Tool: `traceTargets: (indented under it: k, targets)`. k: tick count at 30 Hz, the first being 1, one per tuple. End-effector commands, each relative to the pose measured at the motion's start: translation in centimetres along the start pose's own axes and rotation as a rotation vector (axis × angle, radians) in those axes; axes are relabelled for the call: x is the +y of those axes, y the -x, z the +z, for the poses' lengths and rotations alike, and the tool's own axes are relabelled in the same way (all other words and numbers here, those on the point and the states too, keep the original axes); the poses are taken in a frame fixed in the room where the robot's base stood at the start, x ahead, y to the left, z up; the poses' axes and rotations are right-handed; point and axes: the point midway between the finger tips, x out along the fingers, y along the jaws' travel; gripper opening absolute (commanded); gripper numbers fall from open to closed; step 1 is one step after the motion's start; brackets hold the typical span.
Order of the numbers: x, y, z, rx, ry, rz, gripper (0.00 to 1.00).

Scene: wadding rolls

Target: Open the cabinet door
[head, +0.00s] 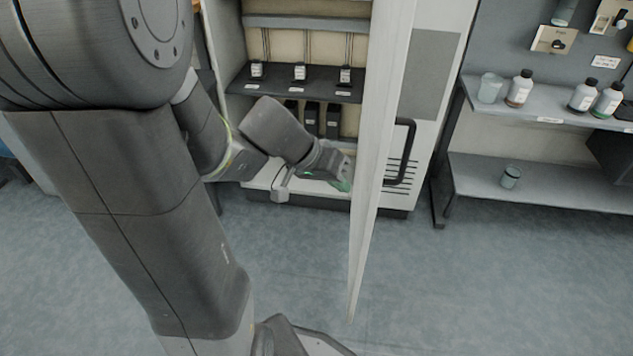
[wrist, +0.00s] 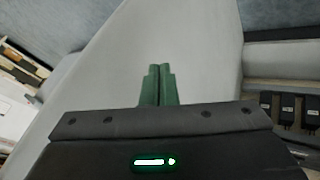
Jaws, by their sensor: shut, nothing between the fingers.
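The cabinet (head: 306,22) stands in the head view with its left compartment exposed. Its pale door (head: 372,200) stands swung out toward me and is seen nearly edge-on. A black bar handle (head: 408,150) shows on the right, outer side of the door. My gripper (head: 343,184) is on the left, inner side of the door, low in front of the opening. In the wrist view, its green fingers (wrist: 158,85) are together and empty, pointing at a pale panel (wrist: 200,50), which looks like the door. I cannot tell whether they touch it.
The cabinet shelf (head: 300,84) holds several small labelled items, with dark items below it. A rack at the right has a shelf (head: 555,112) with bottles and a lower shelf (head: 560,185) with a glass beaker. The floor (head: 480,290) right of the door is clear.

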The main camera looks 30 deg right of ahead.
Motion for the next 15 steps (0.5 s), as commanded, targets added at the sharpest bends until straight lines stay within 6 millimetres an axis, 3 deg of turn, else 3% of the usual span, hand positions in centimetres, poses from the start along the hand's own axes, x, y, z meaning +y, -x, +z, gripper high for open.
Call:
traceTargets:
  k: [6, 15]
  targets:
    - [1.5, -0.9, -0.3, 0.000, -0.003, 0.001, 0.00]
    - [1.9, -1.1, -0.4, 0.000, 0.000, -0.001, 0.00]
